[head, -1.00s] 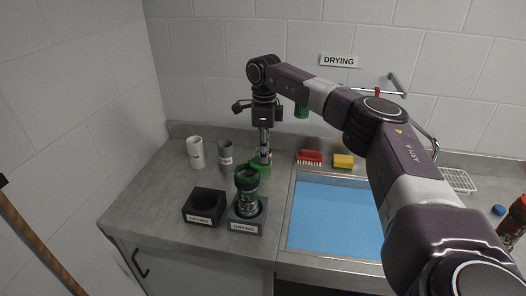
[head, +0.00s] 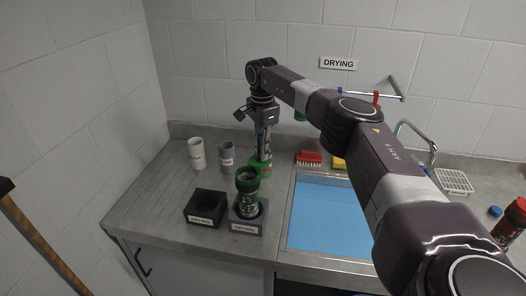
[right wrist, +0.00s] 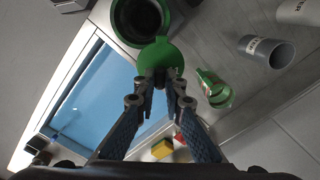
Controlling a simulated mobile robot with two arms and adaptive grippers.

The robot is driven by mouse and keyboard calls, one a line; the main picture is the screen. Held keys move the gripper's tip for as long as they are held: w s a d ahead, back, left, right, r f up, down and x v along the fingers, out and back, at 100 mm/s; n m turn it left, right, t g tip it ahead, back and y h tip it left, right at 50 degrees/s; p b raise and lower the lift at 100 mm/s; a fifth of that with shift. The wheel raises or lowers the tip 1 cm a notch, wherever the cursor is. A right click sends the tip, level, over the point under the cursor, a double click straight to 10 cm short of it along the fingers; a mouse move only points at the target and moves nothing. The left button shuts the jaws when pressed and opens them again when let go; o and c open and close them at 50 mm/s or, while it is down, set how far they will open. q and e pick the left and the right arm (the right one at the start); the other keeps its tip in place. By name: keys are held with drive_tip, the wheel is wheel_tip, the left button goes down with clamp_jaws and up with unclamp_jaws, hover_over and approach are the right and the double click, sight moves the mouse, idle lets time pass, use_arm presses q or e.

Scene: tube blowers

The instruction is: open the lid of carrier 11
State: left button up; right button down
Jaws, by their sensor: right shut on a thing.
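A green and dark carrier (head: 248,203) stands upright in a dark stand (head: 246,227) labelled DRYING; I cannot read its number. Its mouth (right wrist: 140,18) shows dark and uncovered in the right wrist view. A round green lid (right wrist: 160,52) lies out to the side of the mouth, joined at the rim. My right gripper (right wrist: 160,78) is shut on the lid's outer edge. In the head view the right gripper (head: 263,158) is just behind the carrier, pointing down. A second green item (right wrist: 214,90) is beside the lid. My left gripper is not in view.
An empty dark stand (head: 205,207) is left of the carrier. A white cup (head: 197,154) and a grey cup (head: 226,158) stand behind it. The blue-bottomed sink (head: 322,215) is to the right, with a red brush (head: 309,158) behind.

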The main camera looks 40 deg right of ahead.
idle(0.4)
drive_tip(key=c, duration=2)
unclamp_jaws()
drive_tip(key=shift+r, duration=0.15)
wheel_tip(320, 180, up, 12)
drive_tip(key=shift+f, duration=0.15)
